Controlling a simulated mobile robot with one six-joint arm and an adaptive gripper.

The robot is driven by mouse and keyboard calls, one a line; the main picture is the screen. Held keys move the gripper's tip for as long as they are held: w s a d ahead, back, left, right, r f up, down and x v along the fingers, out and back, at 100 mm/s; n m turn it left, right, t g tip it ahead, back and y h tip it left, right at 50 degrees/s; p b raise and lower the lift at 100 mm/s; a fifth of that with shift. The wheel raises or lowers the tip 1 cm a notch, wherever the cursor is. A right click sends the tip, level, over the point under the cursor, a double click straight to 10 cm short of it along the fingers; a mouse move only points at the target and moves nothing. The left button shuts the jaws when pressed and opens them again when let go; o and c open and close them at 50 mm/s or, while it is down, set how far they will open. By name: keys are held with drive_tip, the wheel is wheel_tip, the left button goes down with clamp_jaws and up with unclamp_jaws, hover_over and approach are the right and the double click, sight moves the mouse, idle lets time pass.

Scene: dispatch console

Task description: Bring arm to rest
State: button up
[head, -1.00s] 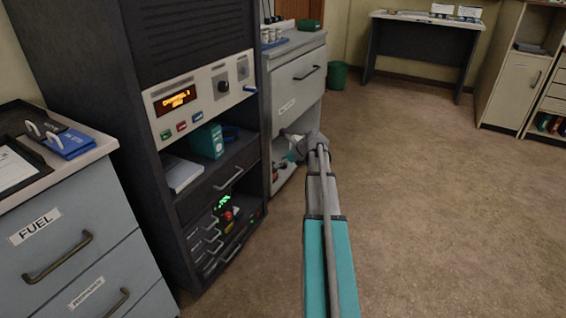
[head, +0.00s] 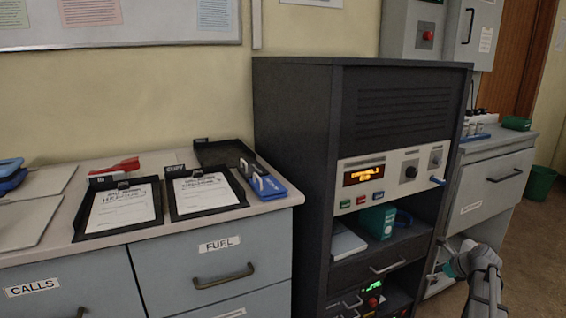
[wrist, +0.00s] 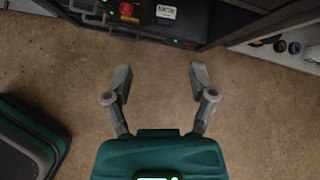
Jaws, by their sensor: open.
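My gripper (wrist: 160,82) shows in the wrist view with its two grey fingers spread apart. Nothing is between them, and brown floor (wrist: 160,95) lies beneath. In the head view my arm (head: 484,280) is at the lower right, in front of the grey cabinet beside the rack.
A grey drawer cabinet labelled FUEL (head: 215,265) stands left of the rack, with black trays (head: 205,213) holding papers on top. Another grey cabinet (head: 497,182) stands right of the rack, and a green bin (head: 540,183) is beyond it. Open floor shows at the lower right.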

drive_tip(key=s+a+f+n+g, duration=0.25)
drive_tip(key=a+n, duration=0.45)
drive_tip(key=a, duration=0.4)
drive_tip(key=s+a+f+n+g, duration=0.15)
drive_tip(key=s+a+n, duration=0.25)
drive_tip(key=a+n, duration=0.55)
drive_tip(key=s+a+n+g+h, duration=0.4)
drive_tip(key=s+a+n, duration=0.8)
drive_tip(key=a, duration=0.4)
wheel_tip(320, 180, up, 36)
drive_tip(key=p, duration=3.7)
drive_tip(key=shift+w+a, duration=0.2)
drive_tip(key=shift+w, duration=0.05)
drive_tip(key=shift+r, duration=0.1)
